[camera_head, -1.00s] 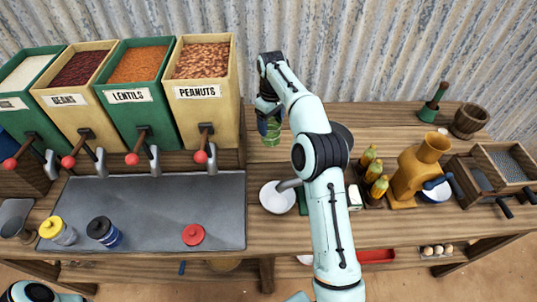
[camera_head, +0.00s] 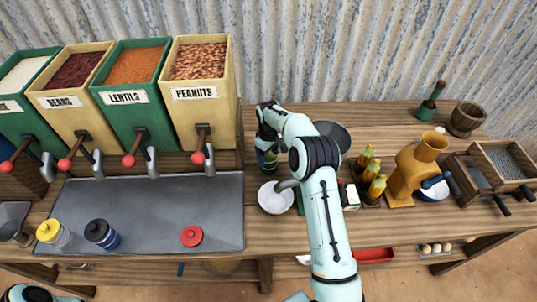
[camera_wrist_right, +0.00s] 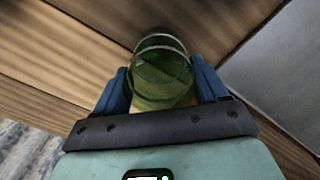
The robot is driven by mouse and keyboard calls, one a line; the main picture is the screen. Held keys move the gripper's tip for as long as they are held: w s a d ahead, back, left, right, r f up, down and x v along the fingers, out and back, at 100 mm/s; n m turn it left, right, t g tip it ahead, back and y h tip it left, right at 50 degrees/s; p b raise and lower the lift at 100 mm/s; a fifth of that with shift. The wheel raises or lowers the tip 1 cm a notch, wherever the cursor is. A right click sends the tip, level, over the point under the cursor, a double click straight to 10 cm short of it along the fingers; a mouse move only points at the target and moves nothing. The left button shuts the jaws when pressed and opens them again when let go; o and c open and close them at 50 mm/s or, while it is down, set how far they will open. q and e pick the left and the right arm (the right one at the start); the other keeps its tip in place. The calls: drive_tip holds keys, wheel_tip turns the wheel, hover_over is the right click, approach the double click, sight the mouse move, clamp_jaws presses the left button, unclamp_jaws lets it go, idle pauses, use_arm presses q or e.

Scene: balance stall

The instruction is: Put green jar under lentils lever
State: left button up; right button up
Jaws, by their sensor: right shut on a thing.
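The green glass jar (camera_head: 269,167) shows partly in the head view, just right of the peanuts dispenser; my arm hides some of it. In the right wrist view the jar (camera_wrist_right: 163,68) stands between the two blue fingers of my right gripper (camera_wrist_right: 160,84), which is shut on it. The lentils dispenser (camera_head: 136,118) is a green bin of orange lentils, well left of the jar. Its lever has a red knob (camera_head: 128,160), beside a grey spout (camera_head: 152,162). The tray area below that spout is bare. My left gripper is out of view.
The grey metal tray (camera_head: 150,205) holds a yellow-lidded jar (camera_head: 52,234), a blue jar with a black lid (camera_head: 102,234) and a red lid (camera_head: 191,236). The peanuts dispenser (camera_head: 200,110) stands between jar and lentils. A white bowl (camera_head: 274,198) sits in front of the jar.

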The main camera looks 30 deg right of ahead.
drive_tip(key=shift+f, duration=0.15)
drive_tip(key=o, duration=1.1)
drive_tip(key=shift+o, duration=0.2)
